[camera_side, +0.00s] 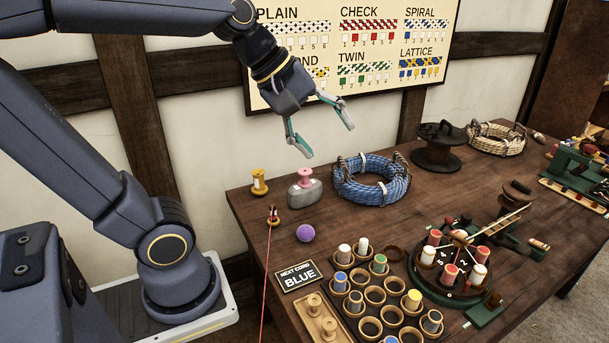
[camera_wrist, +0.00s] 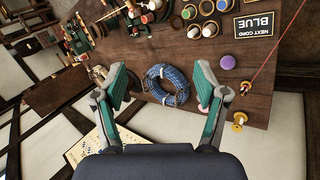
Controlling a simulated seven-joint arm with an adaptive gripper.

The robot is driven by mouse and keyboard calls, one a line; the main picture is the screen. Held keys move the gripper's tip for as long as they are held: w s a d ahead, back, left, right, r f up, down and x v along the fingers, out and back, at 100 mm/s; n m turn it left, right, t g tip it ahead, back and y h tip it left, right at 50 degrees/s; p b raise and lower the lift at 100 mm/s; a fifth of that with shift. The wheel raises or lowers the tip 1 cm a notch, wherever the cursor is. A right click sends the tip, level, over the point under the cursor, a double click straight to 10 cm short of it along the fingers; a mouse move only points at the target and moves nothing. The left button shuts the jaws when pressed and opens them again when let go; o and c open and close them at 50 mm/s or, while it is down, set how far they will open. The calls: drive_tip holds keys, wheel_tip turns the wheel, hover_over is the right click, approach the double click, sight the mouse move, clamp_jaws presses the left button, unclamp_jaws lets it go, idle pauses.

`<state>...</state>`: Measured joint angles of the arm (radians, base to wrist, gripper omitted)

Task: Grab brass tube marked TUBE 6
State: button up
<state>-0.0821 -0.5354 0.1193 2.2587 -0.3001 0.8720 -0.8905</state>
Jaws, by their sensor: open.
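No marking that reads TUBE 6 is legible in either view, so I cannot tell which piece is that tube. My gripper (camera_side: 330,141) is open and empty, high above the back left of the table, well away from the holders. Its spread fingers (camera_wrist: 161,68) frame the blue rope coil in the wrist view.
The blue rope coil (camera_side: 371,181), a grey stone with a pink spool (camera_side: 305,193), a yellow spool (camera_side: 259,182) and a purple ball (camera_side: 305,233) lie at the left. A round stand with red and white bobbins (camera_side: 451,273) stands right of the tray. A red cord (camera_side: 266,285) hangs left.

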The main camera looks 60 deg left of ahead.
drive_tip(key=w+a+n, duration=0.7)
drive_tip(key=a+n, duration=0.3)
drive_tip(key=n+g+y, duration=0.3)
drive_tip(key=n+y, duration=0.1)
drive_tip(key=n, duration=1.3)
hover_over(257, 172)
drive_tip(key=s+d, duration=0.2)
drive_tip(key=s, duration=0.3)
wheel_tip(257, 172, down, 20)
drive_tip(key=x, duration=1)
drive_tip(key=shift+w+d, duration=0.15)
drive_tip(key=shift+w, duration=0.05)
drive_tip(key=shift+x, duration=3.1)
drive_tip(key=shift+s, duration=0.15)
drive_tip(key=shift+c, duration=0.3)
drive_tip(key=c, duration=1.3)
